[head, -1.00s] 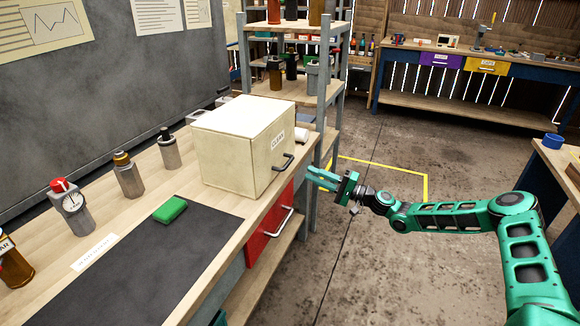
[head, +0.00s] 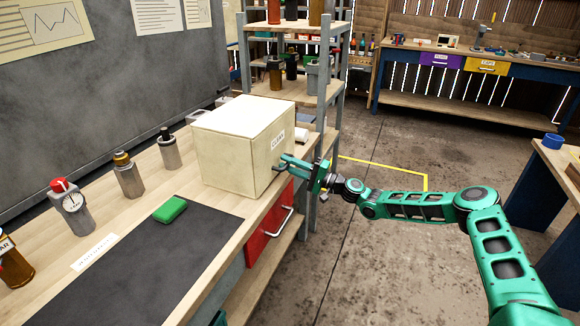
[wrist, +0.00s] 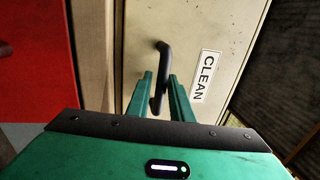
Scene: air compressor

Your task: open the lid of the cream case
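The cream case (head: 235,150) stands on the wooden bench with its lid (head: 245,116) down. A label reading CLEAN is on its front face. My gripper (head: 282,164) is at that face, at the dark handle below the label. In the wrist view the dark handle (wrist: 163,70) sits between the two green fingers of my gripper (wrist: 160,88), which are apart. I see a gap between the handle and the fingers. The handle is mostly hidden behind the fingers in the head view.
A red drawer (head: 268,228) with a metal handle is under the bench, below the case. A grey shelf post (head: 322,110) stands close to the right of the case. A green block (head: 170,209) and several canisters are on the bench to the left.

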